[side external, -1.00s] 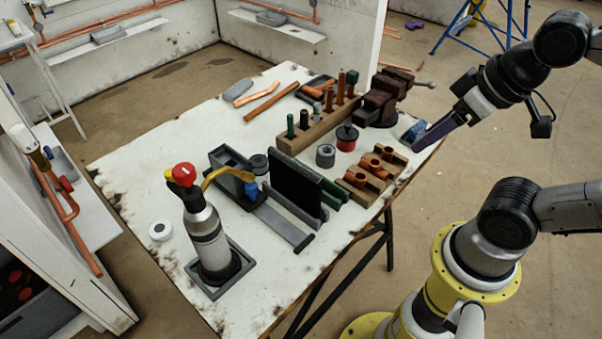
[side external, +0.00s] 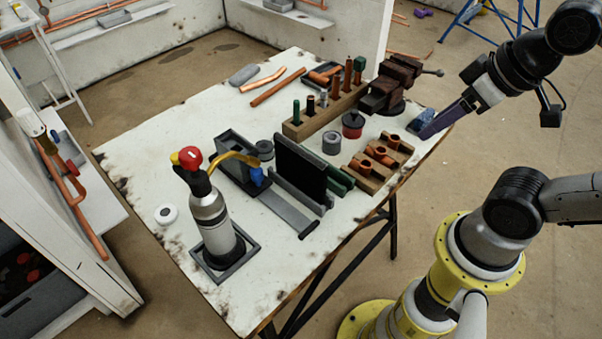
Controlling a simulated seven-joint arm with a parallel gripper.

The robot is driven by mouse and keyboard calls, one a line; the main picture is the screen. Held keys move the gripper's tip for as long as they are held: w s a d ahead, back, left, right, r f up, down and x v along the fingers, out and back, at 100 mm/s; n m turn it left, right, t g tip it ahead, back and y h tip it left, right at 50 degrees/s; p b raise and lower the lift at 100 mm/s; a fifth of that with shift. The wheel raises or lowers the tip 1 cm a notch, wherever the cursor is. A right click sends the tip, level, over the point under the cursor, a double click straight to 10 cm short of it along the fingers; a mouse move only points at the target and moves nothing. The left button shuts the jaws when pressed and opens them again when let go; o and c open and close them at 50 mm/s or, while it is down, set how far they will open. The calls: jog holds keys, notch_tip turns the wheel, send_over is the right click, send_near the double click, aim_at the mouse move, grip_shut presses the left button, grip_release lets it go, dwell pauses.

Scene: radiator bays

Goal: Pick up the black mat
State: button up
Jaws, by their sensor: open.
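The black mat (side external: 300,168) stands upright, slightly tilted, in a grey slotted holder (side external: 316,203) near the middle of the bench. Its flat black face shows, and its lower edge is hidden in the holder. My gripper (side external: 428,131) is at the right edge of the bench, well to the right of the mat and apart from it. Its long purple fingers point down and left, beside a small blue item (side external: 421,117). I cannot tell whether they touch that item. The jaws are open, and the mat is not between them.
A silver torch bottle (side external: 211,222) with a red knob stands left of the mat, its yellow tube reaching toward it. Copper fittings on a wooden block (side external: 374,177), a red-and-black tin (side external: 353,123) and a vise (side external: 388,87) lie between mat and gripper. The bench's far left is clear.

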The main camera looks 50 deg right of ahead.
jog(key=shift+c, duration=0.5)
